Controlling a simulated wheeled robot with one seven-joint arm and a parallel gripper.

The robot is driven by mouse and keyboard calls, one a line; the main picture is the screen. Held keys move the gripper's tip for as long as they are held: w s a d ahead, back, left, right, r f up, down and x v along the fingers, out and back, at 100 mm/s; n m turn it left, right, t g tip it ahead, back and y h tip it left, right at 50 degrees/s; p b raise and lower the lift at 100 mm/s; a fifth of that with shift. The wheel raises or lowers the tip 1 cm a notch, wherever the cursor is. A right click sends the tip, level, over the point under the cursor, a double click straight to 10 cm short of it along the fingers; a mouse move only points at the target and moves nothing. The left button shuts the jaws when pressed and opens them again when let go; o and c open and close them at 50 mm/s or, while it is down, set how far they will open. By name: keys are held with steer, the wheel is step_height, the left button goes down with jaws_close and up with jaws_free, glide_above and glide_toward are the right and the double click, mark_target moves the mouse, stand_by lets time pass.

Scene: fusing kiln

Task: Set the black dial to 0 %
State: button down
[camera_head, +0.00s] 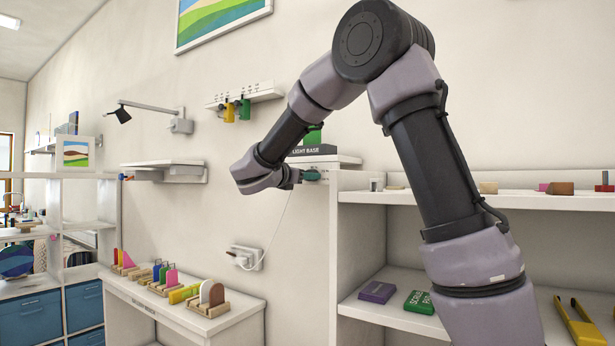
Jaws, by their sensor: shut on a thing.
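My gripper (302,176) is at the end of the arm, in the middle of the head view. It reaches to the white unit (345,160) on the wall, beside the shelf. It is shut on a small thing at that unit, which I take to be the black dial.
A dark box marked "LIGHT BASE" (309,151) lies on top of the unit. An open shelf (450,200) with small items is at the right. A white cord (279,225) hangs to a wall socket (245,257). A low stand (140,300) with colored pieces is below left.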

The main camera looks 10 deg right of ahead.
steer(key=shift+f+n, duration=0.15)
steer(key=shift+n, duration=0.35)
steer(key=shift+c, duration=2.1)
jaws_free()
steer(key=shift+a, duration=0.1)
steer(key=v, duration=1)
steer(key=shift+s+a, duration=0.2)
steer(key=shift+s, duration=0.1)
